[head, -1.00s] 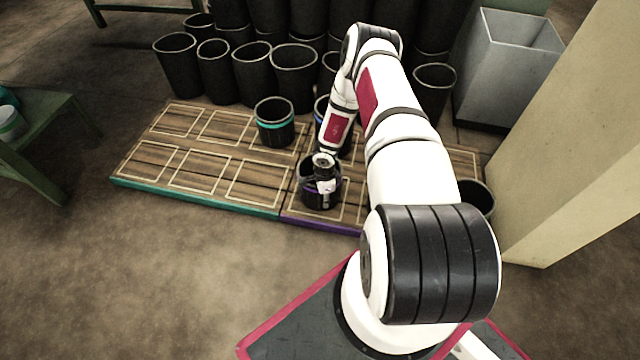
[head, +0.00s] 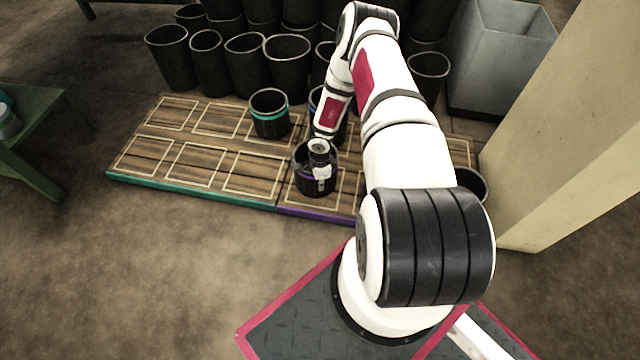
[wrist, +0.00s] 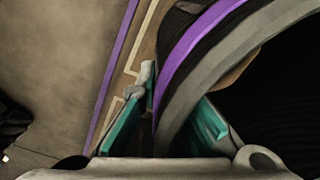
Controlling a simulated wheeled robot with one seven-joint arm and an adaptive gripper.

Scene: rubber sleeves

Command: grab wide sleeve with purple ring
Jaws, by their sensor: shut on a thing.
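The wide black sleeve with a purple ring (head: 302,180) stands upright on the purple-edged part of the wooden board, close to its front edge. My gripper (head: 318,180) is over its near side in the head view. In the wrist view, the sleeve's purple band and grey rim (wrist: 208,70) pass between the teal-padded fingers of my gripper (wrist: 165,122). The fingers are shut on the sleeve's wall, one inside and one outside. The gripper hides part of the sleeve in the head view.
A teal-ringed sleeve (head: 270,120) stands behind to the left. A blue-ringed sleeve (head: 314,98) is partly hidden by my arm. Several plain black sleeves (head: 288,72) crowd the back. A grey bin (head: 490,90) and a beige pillar (head: 570,130) stand right. The board's left outlined slots are empty.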

